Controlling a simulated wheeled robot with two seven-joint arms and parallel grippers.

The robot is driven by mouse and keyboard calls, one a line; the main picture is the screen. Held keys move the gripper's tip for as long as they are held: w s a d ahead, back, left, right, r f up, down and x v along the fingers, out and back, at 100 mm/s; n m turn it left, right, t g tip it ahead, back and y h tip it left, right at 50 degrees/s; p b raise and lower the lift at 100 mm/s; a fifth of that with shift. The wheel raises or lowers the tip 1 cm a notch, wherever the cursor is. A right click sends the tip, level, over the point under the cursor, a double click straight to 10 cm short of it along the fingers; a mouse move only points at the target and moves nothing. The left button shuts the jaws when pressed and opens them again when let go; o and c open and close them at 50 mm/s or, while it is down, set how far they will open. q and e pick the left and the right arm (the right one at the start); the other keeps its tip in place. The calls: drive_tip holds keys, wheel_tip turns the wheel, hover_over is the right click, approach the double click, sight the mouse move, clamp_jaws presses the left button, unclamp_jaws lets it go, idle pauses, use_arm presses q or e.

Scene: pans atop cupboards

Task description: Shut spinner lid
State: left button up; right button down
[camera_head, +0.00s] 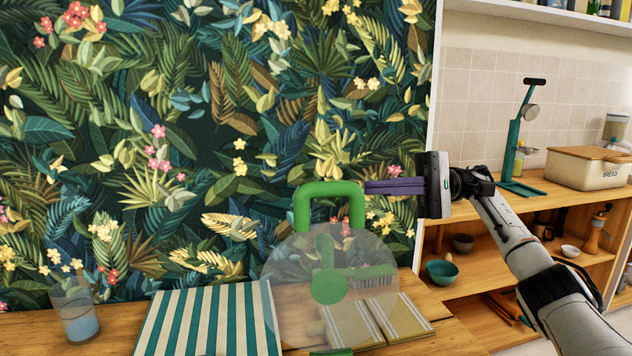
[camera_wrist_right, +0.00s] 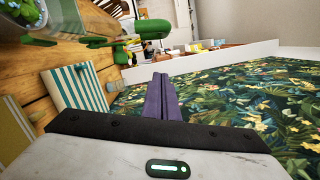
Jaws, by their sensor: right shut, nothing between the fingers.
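The spinner lid (camera_head: 290,272) is a clear round disc with a green hub and a green loop handle (camera_head: 328,187). It stands raised and tilted up in the head view, above the wooden counter. My right gripper (camera_head: 368,187) is shut and empty, its purple fingers pointing left with the tips right beside the handle's upper right side. I cannot tell whether they touch. In the right wrist view, the fingers (camera_wrist_right: 163,80) point up the picture and green lid parts (camera_wrist_right: 150,29) show beyond them. The spinner's bowl is mostly out of the head view. My left gripper is not in view.
A striped cloth or board (camera_head: 210,320), folded yellowish cloths (camera_head: 410,318) and a glass (camera_head: 76,318) are on the counter. A leafy patterned wall (camera_head: 150,130) stands close behind. Shelves at right hold a bread bin (camera_head: 585,170), a green press (camera_head: 513,150) and bowls.

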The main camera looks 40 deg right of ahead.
sight(340, 189)
drive_tip(key=a, duration=0.3)
drive_tip(key=a+r+p, duration=0.1)
drive_tip(key=a, duration=0.6)
drive_tip(key=shift+w+a+r+p, duration=0.25)
drive_tip(key=shift+r+p, duration=0.15)
drive_tip(key=shift+s+a+r, duration=0.2)
drive_tip(key=shift+s, duration=0.15)
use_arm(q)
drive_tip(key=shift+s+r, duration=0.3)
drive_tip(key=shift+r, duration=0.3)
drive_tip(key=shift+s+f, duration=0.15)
use_arm(e)
drive_tip(key=shift+a, duration=0.1)
